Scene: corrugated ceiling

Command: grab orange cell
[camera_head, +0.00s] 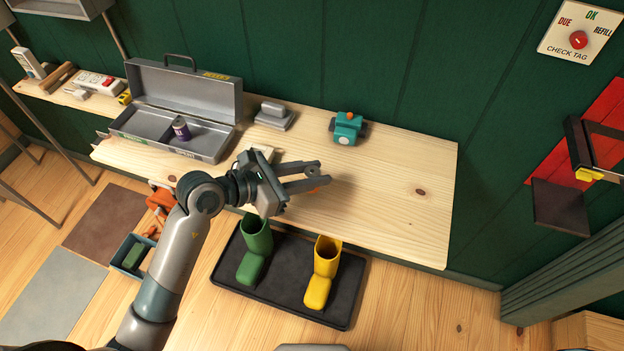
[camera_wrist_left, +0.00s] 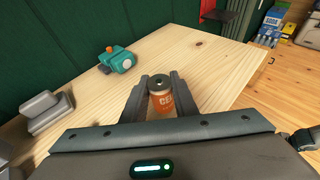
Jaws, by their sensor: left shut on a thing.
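The orange cell (camera_wrist_left: 161,103) is a small orange can with a dark top and pale lettering. In the left wrist view it stands between the two fingers of my left gripper (camera_wrist_left: 160,88), which is shut on it. In the head view my left gripper (camera_head: 316,176) reaches over the front part of the wooden bench (camera_head: 420,165), and only a bit of orange shows at its fingers. I cannot tell whether the cell touches the bench.
A teal device (camera_head: 347,128) stands on the bench; its right side is clear. An open grey toolbox (camera_head: 190,90) holds a purple cell (camera_head: 181,129). A grey block (camera_head: 273,116) is beside it. Green (camera_head: 256,248) and yellow boots (camera_head: 322,270) stand on a black tray (camera_head: 225,277) below.

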